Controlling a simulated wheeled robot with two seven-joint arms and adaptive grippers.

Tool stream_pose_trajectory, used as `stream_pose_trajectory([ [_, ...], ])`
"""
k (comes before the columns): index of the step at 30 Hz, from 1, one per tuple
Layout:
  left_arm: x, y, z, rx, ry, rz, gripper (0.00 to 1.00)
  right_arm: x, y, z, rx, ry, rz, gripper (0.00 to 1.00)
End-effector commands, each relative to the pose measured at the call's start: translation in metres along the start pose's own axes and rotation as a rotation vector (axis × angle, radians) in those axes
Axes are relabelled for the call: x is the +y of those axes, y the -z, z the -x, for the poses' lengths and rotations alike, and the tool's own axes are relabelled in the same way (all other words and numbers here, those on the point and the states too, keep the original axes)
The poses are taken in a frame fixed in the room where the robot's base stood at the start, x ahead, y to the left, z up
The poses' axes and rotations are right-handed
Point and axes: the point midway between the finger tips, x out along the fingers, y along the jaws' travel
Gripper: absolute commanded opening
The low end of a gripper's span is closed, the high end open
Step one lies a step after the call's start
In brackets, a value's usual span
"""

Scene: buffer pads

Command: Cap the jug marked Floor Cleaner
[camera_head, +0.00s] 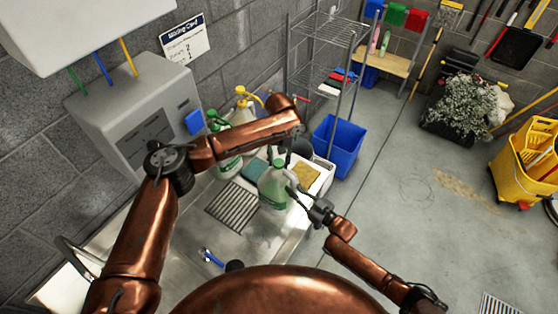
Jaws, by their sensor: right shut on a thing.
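A pale translucent jug (273,190) with green on it stands in the sink area, right of the dark ribbed grate. Its label is too small to read. My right gripper (298,193) is shut at the jug's right side, seemingly on its handle. My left arm reaches over from the left and bends down above the jug. My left gripper (287,150) is small and dark near the jug's top, and its fingers are unclear. I cannot make out a separate cap. Another bottle with green on it (228,163) stands behind, partly hidden by my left arm.
Bottles with green (212,115) and yellow (244,92) tops stand at the back by the grey dispenser (135,120). A yellow sponge (306,174) lies right of the jug. A blue bin (337,146) stands beyond. A blue-handled item (211,257) lies in the sink (190,265).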

Motion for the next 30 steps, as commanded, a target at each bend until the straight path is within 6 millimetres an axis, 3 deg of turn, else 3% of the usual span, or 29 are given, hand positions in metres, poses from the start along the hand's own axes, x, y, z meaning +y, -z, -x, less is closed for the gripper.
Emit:
stream_pose_trajectory([
  [10,0.0004,0.0,0.0001,0.0,-0.001,0.0,0.02,0.0005,-0.0009,0.0004,-0.002,-0.001,0.001,0.0],
  [16,0.001,-0.0004,-0.0004,-0.001,-0.003,-0.087,0.02,0.0004,-0.001,0.0004,-0.002,-0.001,0.0,0.0],
  [30,-0.0004,0.0002,-0.0008,0.002,-0.008,-0.961,0.02,0.0003,-0.001,0.0004,-0.002,-0.001,0.0,0.0],
])
